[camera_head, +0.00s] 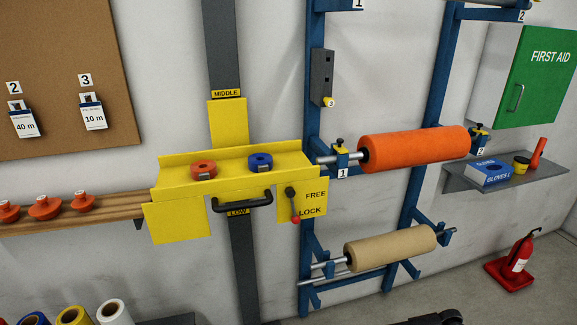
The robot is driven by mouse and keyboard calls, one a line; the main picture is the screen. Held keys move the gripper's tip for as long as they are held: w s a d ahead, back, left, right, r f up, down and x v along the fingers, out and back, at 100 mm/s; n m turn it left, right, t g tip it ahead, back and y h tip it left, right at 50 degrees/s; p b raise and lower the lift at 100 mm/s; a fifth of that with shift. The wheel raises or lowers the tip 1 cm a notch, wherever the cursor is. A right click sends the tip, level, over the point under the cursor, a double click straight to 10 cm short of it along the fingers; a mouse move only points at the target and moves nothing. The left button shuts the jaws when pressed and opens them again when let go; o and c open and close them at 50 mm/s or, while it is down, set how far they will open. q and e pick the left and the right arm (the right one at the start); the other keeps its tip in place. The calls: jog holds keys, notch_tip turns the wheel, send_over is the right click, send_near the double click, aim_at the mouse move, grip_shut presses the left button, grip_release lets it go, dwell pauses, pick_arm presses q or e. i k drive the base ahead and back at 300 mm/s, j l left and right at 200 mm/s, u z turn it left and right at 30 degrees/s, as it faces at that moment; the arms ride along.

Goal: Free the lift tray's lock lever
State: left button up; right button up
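The yellow lift tray (172,176) sits on a dark vertical column at the LOW label. Its lock lever (293,205) is on the yellow plate at the tray's right end. The lever has a black pivot and a red tip, and it hangs down beside the word LOCK, with FREE written above. A black handle (243,206) runs along the tray's front. No gripper fingers are in view.
A blue rack right of the tray holds an orange roll (415,149) and a tan roll (390,247). A wooden shelf (110,210) with orange items is at left. A dark part (437,318), which I cannot identify, shows at the bottom edge. The space before the lever looks clear.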

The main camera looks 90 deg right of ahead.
aim_at(293, 208)
jog(key=z, duration=2.65)
